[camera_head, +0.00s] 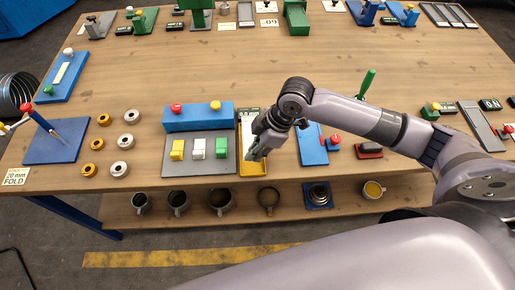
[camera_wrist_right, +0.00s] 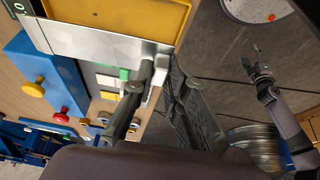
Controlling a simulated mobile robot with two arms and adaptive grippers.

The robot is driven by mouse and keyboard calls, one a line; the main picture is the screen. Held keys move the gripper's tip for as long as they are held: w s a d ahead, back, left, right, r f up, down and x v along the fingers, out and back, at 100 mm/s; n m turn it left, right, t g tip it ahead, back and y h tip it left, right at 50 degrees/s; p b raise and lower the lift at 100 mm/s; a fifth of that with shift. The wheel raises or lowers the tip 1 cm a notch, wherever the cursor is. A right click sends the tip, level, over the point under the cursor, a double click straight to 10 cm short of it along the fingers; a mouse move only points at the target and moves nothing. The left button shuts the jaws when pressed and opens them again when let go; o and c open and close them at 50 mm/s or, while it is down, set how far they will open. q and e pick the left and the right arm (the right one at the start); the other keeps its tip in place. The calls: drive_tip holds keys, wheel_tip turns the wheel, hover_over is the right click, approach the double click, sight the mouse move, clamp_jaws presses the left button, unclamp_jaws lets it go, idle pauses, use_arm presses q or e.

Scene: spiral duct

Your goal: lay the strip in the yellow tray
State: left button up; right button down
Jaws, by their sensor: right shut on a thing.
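My right gripper (camera_head: 257,152) is over the yellow tray (camera_head: 254,168) in the head view and hides part of it. In the right wrist view, the right gripper (camera_wrist_right: 148,84) is shut on a silver strip (camera_wrist_right: 95,38) near one end. The strip runs along the edge of the yellow tray (camera_wrist_right: 145,12) in that view; I cannot tell whether it touches the tray. In the right wrist view, a grey arm on the right side ends in a small gripper (camera_wrist_right: 258,62), apparently my left one; its jaws are too small to read.
A blue block with red and yellow knobs (camera_head: 198,117) and a grey plate with yellow, white and green blocks (camera_head: 200,167) stand left of the tray. A blue plate (camera_head: 312,148) lies to its right. Several mugs sit on the lower shelf (camera_head: 290,205).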

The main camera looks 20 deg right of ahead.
drive_tip(key=shift+f+b, duration=0.7)
drive_tip(key=shift+f, duration=0.2)
wheel_tip(320, 180, down, 3)
drive_tip(key=b, duration=0.3)
drive_tip(key=shift+d, duration=0.1)
drive_tip(key=shift+f+b, duration=0.5)
drive_tip(key=shift+f, duration=0.55)
drive_tip(key=c, duration=1.5)
unclamp_jaws()
drive_tip(key=shift+o, duration=0.2)
drive_tip(key=o, duration=0.6)
